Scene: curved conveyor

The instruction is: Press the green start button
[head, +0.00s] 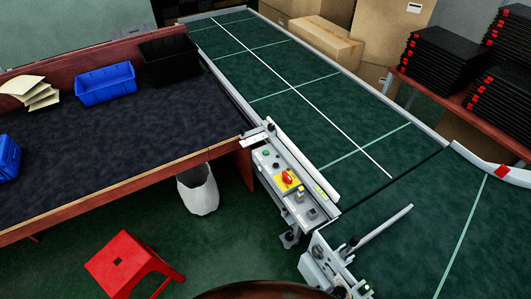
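The grey control panel (294,205) is fixed to the side of the conveyor, near the middle of the head view. A small green button (266,153) is at its far end, close to the table corner. A dark knob (276,166) sits just below it. A red knob (287,177) on a yellow plate is farther along the panel. Small controls are at the near end, too small to tell apart. Neither of my grippers is in view. Nothing covers the green button.
The dark-topped table (120,130) stands left of the panel, with blue bins (105,84) and a black bin (169,58). A red stool (133,262) and a whitish bin (198,188) stand on the floor. The green conveyor belt (300,90) is empty. Boxes (325,41) stand behind it.

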